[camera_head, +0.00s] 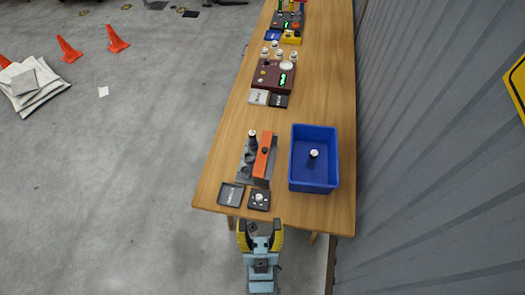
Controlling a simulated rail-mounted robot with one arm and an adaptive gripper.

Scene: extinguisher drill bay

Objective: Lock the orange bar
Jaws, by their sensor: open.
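The orange bar (262,166) lies lengthwise on a grey plate (246,181) near the front of the wooden table. A dark knob (265,150) sits about midway along it. Left of the bar, a dark peg with a white top (252,133) stands at the plate's far end, with round dark spots nearer me. A similar white-topped peg (314,154) stands inside the blue bin (335,172) on the right. My gripper (261,228) is at the table's front edge, apart from the bar and holding nothing visible. Its fingertips are small and hard to make out.
A dark square tray (231,194) and a dark box with a round light top (259,199) lie between my gripper and the plate. Farther back stand a maroon panel (265,76) and more devices. A corrugated wall (430,150) runs along the right; open floor lies left.

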